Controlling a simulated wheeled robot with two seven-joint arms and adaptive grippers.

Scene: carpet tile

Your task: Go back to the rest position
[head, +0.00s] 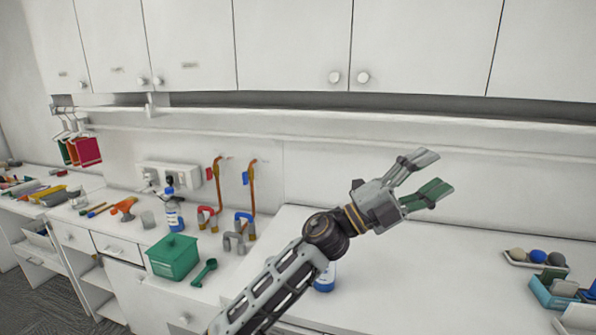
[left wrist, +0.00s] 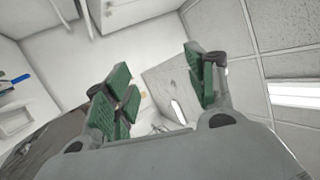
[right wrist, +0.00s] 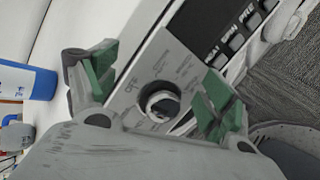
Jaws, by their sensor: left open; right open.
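My left gripper (head: 424,178) is raised in front of the wall above the white counter, its green-padded fingers spread and empty. It also shows in the left wrist view (left wrist: 160,90), open, with walls and ceiling beyond it. My right gripper (right wrist: 155,85) shows only in the right wrist view. It is open, with its fingers apart in front of a panel with a round dark knob (right wrist: 162,104); I cannot tell if they touch it. My right arm is not visible in the head view.
White cupboards (head: 290,45) hang above the counter (head: 420,270). A green box (head: 173,258), a green scoop (head: 204,272), a spray bottle (head: 174,212) and pipes stand at left. A blue-labelled bottle (head: 326,278) is partly behind my left arm. Trays (head: 550,297) are at right.

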